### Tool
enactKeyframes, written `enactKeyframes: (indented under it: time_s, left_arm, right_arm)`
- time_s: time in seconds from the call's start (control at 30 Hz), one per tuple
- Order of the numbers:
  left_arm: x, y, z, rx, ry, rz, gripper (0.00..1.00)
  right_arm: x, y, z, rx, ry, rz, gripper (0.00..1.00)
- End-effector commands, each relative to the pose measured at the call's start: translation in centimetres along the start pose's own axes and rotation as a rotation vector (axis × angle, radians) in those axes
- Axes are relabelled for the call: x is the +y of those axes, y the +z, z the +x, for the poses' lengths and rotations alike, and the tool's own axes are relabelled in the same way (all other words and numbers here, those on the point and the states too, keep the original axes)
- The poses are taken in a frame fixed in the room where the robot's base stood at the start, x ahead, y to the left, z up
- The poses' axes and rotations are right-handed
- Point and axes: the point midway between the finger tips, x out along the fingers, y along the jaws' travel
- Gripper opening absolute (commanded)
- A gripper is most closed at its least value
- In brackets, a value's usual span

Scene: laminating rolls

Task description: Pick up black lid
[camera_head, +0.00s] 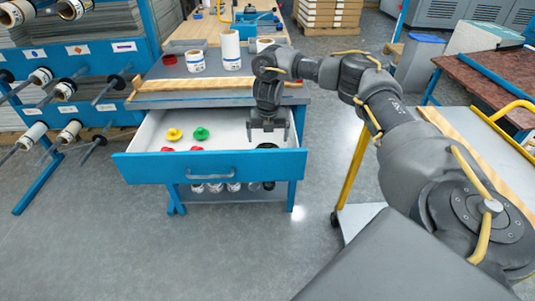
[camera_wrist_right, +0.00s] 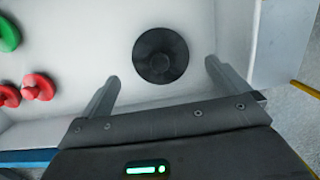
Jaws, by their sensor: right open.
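The black lid (camera_wrist_right: 160,55) lies on the white floor of the open drawer (camera_head: 210,165). In the head view a dark edge of it (camera_head: 267,147) shows below my right gripper. My right gripper (camera_head: 268,141) hangs over the right part of the drawer, fingers pointing down. In the right wrist view its two fingers (camera_wrist_right: 162,75) are apart and empty, with the lid ahead and between their lines. The lid is not touched by either finger in that view. My left gripper is not in view.
Yellow (camera_head: 174,134) and green (camera_head: 201,133) lids lie in the drawer, with red lids (camera_head: 197,149) near its front. White rolls (camera_head: 231,50) stand on the tabletop above. A roll rack (camera_head: 75,70) is at left. The drawer's walls surround the gripper's area.

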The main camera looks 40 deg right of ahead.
Motion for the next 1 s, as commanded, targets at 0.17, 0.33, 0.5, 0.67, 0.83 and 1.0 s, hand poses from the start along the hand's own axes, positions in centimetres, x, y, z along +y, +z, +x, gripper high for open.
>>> enactKeyframes:
  time_s: [0.17, 0.33, 0.5, 0.67, 0.83, 1.0]
  left_arm:
    - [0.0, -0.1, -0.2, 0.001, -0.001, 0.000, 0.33]
    - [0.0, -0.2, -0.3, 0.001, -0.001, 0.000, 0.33]
    - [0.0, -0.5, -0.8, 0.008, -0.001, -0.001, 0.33]
    - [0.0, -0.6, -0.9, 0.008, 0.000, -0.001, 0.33]
    - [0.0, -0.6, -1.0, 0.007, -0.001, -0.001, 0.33]
    - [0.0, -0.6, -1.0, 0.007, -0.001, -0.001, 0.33]
  right_arm:
    - [0.0, 0.0, 0.3, 0.000, 0.000, 0.000, 1.00]
    - [0.0, -0.2, 2.4, 0.001, -0.002, 0.001, 1.00]
    - [0.0, -0.2, 4.7, 0.001, 0.000, 0.000, 1.00]
    - [0.0, -0.2, 5.5, 0.000, 0.000, 0.000, 1.00]
    - [0.0, -0.2, 5.4, 0.000, 0.000, 0.000, 1.00]
    - [0.0, -0.2, 5.4, 0.000, 0.000, 0.000, 0.79]
